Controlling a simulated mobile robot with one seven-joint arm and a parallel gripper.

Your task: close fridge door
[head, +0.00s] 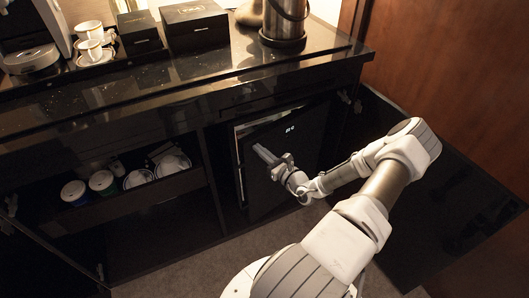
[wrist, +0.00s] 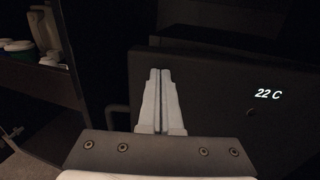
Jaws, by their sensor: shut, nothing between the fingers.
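The fridge door (head: 300,140) is a dark panel with a small lit display, low in the counter's right-hand bay. It stands ajar, with a pale strip of the fridge body (head: 238,150) showing past its left and top edges. In the wrist view the door (wrist: 225,110) fills the right half and its display reads 22 C. My gripper (head: 262,153) is in front of the door's left part, fingers pointing left. In the wrist view my gripper's fingers (wrist: 160,75) are together and empty, over the door's left part. I cannot tell whether they touch it.
An open cabinet door (head: 430,200) stands to the right, beside my arm. A shelf (head: 140,200) with cups and bowls is in the left bay. The black countertop (head: 180,80) above holds boxes, cups and a metal pot (head: 284,20). Floor shows below.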

